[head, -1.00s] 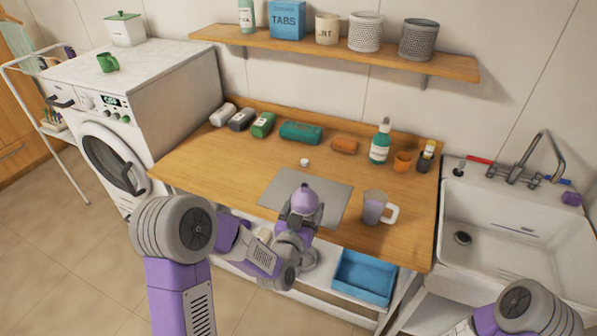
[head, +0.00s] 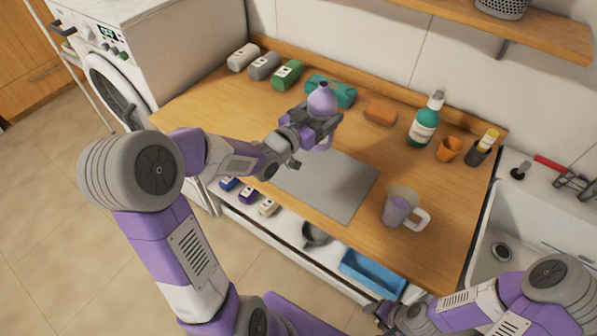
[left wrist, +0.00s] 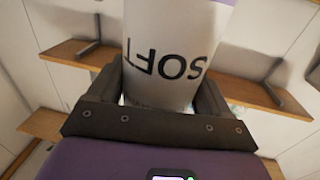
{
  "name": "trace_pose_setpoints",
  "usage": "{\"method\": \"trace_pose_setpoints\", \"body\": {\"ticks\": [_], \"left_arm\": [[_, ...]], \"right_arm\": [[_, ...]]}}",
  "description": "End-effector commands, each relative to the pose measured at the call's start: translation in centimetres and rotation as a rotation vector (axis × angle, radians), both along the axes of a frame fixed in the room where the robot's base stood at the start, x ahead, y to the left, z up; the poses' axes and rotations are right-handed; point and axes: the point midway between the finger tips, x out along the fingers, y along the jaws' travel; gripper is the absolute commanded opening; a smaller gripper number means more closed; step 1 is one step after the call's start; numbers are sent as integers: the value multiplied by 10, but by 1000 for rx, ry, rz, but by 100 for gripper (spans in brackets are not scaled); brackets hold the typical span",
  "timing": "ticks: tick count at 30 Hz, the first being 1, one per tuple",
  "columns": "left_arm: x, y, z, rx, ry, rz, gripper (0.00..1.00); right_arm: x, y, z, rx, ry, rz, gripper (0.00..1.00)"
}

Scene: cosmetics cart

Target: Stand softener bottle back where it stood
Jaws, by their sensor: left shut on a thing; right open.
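The softener bottle (head: 322,97), purple at its rounded top, is upright in my left gripper (head: 318,122), which is shut around it. It is above the wooden counter (head: 215,115), in front of the teal pack at the back. In the left wrist view the bottle's white label (left wrist: 170,55) reads SOFT, upside down, between the fingers (left wrist: 160,95).
A grey mat (head: 335,188) lies bare on the counter. A jug with purple liquid (head: 398,208) stands right of it. At the back are rolled packs (head: 265,66), a teal pack (head: 345,92), an orange block (head: 380,113), a green pump bottle (head: 424,120) and an orange cup (head: 448,149).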

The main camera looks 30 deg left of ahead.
Motion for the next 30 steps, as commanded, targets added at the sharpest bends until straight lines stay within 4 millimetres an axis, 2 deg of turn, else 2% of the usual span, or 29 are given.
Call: {"method": "trace_pose_setpoints", "body": {"ticks": [1,3,9,11,18,26,30], "left_arm": [[-6,13,-1,6,-6,-7,28],[-14,24,-1,5,-5,-26,28],[-31,45,-4,2,-1,-49,28],[-33,47,-7,-1,-1,-50,28],[-34,48,-52,-6,2,-53,28],[-34,48,-73,-3,-1,-52,28],[-34,48,-94,-5,1,-52,28]], "right_arm": [[0,0,-11,0,-1,0,57],[0,0,-18,0,-1,0,57],[1,0,-30,0,-2,-1,57],[1,0,-32,0,-2,-1,57],[1,0,-49,0,-2,-1,57],[1,0,-56,0,-2,-1,57],[1,0,-64,0,-2,-1,57]]}}
